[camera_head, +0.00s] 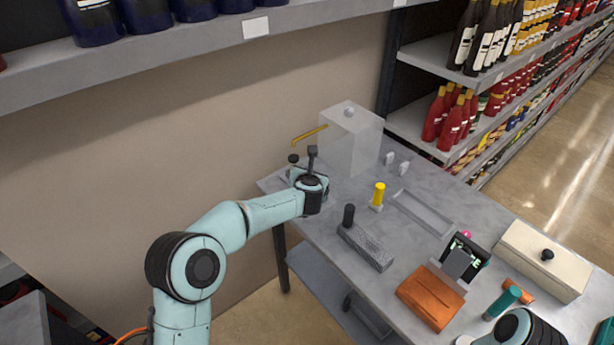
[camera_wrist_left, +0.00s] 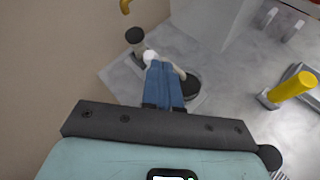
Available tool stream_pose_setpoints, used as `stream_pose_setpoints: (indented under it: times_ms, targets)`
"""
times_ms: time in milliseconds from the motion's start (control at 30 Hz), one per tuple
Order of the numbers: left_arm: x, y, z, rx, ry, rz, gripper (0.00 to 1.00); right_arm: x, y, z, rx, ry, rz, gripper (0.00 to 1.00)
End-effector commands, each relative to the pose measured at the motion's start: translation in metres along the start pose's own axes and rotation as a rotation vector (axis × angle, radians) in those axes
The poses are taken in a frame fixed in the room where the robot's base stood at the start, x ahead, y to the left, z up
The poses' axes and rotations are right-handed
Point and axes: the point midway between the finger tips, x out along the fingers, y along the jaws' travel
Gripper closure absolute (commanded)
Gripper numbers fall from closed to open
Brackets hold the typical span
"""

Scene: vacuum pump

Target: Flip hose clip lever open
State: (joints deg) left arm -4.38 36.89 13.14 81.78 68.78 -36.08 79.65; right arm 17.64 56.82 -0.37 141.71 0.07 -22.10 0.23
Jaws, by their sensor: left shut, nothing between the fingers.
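My left gripper (camera_wrist_left: 162,68) is shut and empty. Its blue fingers point at a small fixture on a pale plate (camera_wrist_left: 117,75) at the table's back left corner. A white ball (camera_wrist_left: 150,57) sits right at the fingertips; I cannot tell whether they touch. A dark-capped post (camera_wrist_left: 135,37) stands just beyond it, and a dark round piece (camera_wrist_left: 191,87) lies to the right of the fingers. I cannot tell which part is the clip lever. In the head view my left wrist (camera_head: 313,196) covers most of the fixture; the dark post cap (camera_head: 293,158) shows behind it.
A yellow-handled piece (camera_head: 378,194), a grey block with a black knob (camera_head: 366,246), an orange block (camera_head: 431,297) and a cream lidded box (camera_head: 541,260) stand rightward. The wall (camera_head: 180,150) is close behind.

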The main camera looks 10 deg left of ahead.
Motion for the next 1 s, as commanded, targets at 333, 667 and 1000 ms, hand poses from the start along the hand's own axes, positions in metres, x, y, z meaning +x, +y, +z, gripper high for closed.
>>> stream_pose_setpoints:
  times_ms: [333,667,1000]
  targets:
    - [-0.052,-0.006,0.015,0.001,0.003,0.003,1.0,0.009,0.005,0.005,0.001,-0.007,0.002,0.41]
    - [-0.057,-0.006,0.017,0.001,0.005,0.003,1.0,0.009,0.005,0.005,0.002,-0.007,0.002,0.41]
    - [-0.057,-0.006,0.017,0.001,0.004,0.003,1.0,0.009,0.005,0.005,0.002,-0.007,0.002,0.41]
